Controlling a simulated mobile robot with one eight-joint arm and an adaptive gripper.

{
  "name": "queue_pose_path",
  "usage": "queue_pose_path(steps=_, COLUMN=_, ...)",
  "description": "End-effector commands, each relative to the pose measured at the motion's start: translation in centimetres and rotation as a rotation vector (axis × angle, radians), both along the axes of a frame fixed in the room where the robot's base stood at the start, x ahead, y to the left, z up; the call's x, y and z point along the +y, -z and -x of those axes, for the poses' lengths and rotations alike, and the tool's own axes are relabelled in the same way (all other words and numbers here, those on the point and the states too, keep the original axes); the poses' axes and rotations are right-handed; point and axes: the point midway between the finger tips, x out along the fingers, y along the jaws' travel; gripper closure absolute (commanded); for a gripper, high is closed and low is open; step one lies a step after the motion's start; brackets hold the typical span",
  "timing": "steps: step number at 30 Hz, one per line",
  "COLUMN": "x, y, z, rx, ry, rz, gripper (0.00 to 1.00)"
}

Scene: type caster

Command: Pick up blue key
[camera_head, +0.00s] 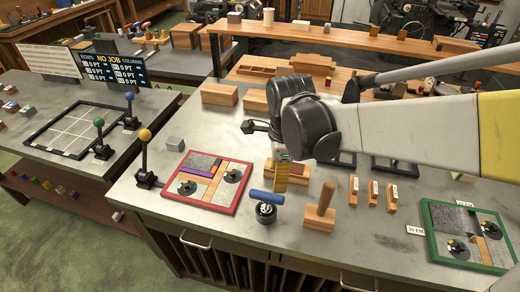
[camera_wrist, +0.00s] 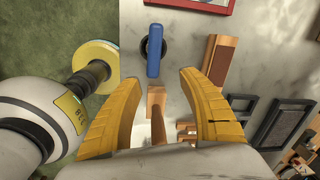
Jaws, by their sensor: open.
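The blue key (camera_head: 266,197) is a blue bar set crosswise on a dark round base, standing on the grey worktop near its front edge. In the wrist view its blue bar (camera_wrist: 154,52) lies just beyond the fingertips, in line with the gap between them.
A red-framed tray (camera_head: 238,203) is left of the key, and a wooden handled stamp (camera_head: 320,212) is right. Small labelled wooden blocks (camera_head: 373,193) and a green-framed tray (camera_head: 428,243) lie further right. A yellow-knobbed lever (camera_head: 145,160) stands at left.

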Motion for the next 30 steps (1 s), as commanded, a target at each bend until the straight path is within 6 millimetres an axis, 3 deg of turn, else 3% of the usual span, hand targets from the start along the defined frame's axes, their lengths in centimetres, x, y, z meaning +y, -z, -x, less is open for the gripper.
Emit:
queue_pose_path(steps=1, x=0.8, y=-0.9, z=-0.6, rx=0.028, ry=0.077, rz=0.000, gripper=0.51)
queue_pose_path(steps=7, x=2.3, y=0.1, z=-1.2, rx=0.089, ry=0.279, rz=0.009, gripper=0.51)
queue_pose_path(steps=15, x=2.4, y=4.6, z=-1.2, rx=0.094, ry=0.297, rz=0.009, gripper=0.51)
queue_pose_path(steps=22, x=2.5, y=6.6, z=-1.0, rx=0.093, ry=0.295, rz=0.009, gripper=0.51)
queue_pose_path(steps=30, x=2.8, y=10.5, z=-0.5, rx=0.093, ry=0.295, rz=0.009, gripper=0.51)
